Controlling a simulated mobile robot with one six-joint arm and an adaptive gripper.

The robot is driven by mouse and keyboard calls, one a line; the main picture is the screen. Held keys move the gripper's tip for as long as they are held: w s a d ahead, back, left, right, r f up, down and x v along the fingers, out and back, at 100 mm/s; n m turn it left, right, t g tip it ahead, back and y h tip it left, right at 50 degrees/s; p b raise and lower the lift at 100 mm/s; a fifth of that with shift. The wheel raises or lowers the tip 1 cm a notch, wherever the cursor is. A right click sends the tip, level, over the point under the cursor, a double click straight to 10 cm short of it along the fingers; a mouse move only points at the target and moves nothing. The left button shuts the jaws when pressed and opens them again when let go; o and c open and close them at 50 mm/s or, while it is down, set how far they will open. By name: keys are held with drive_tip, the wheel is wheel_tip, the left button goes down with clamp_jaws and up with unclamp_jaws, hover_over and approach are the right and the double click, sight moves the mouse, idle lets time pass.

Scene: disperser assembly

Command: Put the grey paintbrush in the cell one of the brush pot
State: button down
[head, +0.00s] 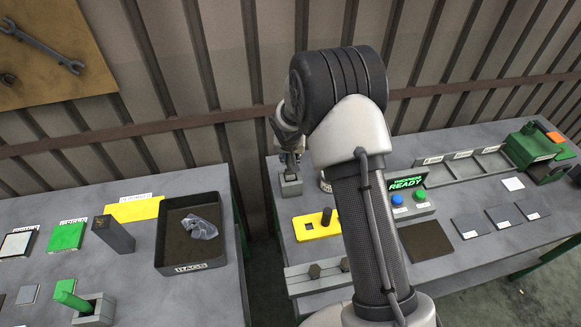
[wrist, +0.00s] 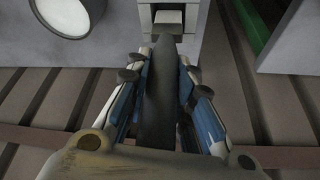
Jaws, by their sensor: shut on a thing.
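My gripper (head: 290,150) is above the right table's back left corner, partly hidden behind my arm in the head view. In the wrist view its fingers (wrist: 165,100) are shut on the grey paintbrush (wrist: 160,85), a long dark grey piece pointing away from the wrist. A small grey block-shaped holder, seemingly the brush pot (head: 291,187), stands on the table just below the gripper. In the wrist view the pot (wrist: 191,30) is straight ahead, and the brush's far end overlaps it. Whether the brush is inside a cell or only above it, I cannot tell.
A round white-rimmed cup (wrist: 68,14) stands beside the pot, mostly hidden by my arm in the head view. A yellow plate (head: 316,228) with a dark peg lies in front. The left table holds a dark tray (head: 162,258) with a grey rag (head: 199,229). A gap separates the tables.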

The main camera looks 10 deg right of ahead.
sight(289, 176)
drive_tip(key=shift+f+b, duration=0.5)
drive_tip(key=shift+f, duration=1.85)
drive_tip(key=shift+f, duration=0.1)
drive_tip(key=shift+f+b, duration=0.1)
drive_tip(key=shift+b, duration=0.2)
drive_tip(key=c, duration=1.4)
unclamp_jaws()
